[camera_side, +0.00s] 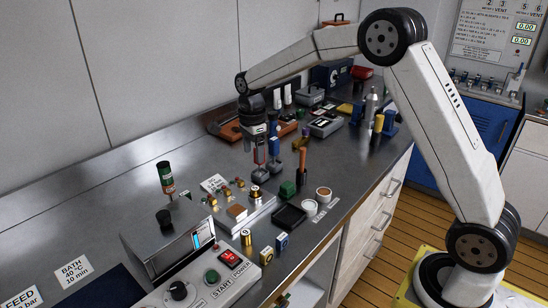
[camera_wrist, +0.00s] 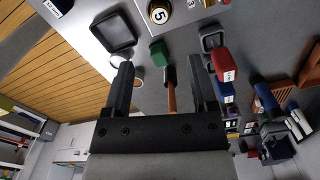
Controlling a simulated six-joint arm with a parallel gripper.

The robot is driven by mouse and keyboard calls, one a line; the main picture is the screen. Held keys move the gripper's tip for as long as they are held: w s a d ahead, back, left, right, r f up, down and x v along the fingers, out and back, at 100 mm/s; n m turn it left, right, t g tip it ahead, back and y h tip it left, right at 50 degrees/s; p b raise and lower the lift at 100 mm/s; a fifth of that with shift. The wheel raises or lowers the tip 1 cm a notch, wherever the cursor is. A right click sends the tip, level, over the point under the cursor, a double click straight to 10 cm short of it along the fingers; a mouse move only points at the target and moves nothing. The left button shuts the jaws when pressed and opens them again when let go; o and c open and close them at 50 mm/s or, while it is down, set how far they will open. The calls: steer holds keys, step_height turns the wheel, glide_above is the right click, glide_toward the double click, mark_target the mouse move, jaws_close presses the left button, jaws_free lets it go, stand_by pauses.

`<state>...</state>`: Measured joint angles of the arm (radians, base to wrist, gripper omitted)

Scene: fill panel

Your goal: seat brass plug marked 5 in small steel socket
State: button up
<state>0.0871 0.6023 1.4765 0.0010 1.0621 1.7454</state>
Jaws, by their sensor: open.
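The brass plug marked 5 (camera_wrist: 158,12) shows its white numbered top at the upper edge of the wrist view, on the steel panel. In the side view, a brass plug with a pale top (camera_side: 256,191) stands on the right part of the steel panel (camera_side: 262,207); its mark is too small to read. The panel carries several smaller brass pieces. I cannot make out which opening is the small steel socket. My gripper (camera_side: 261,141) is open and empty, above the bench behind the panel. Its two dark fingers (camera_wrist: 163,88) are spread in the wrist view, apart from the plug.

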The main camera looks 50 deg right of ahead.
steer(key=s+a+f+n+t, duration=0.1)
steer(key=s+a+f+n, duration=0.1)
steer(key=s+n, duration=0.8)
steer(key=s+a+f+n+t, duration=0.1)
steer(key=s+a+f+n, duration=0.1)
steer(key=s+n, duration=0.9)
steer(key=shift+s+a+f+t, duration=0.3)
steer(key=shift+s+f, duration=0.35)
steer(key=shift+s, duration=0.55)
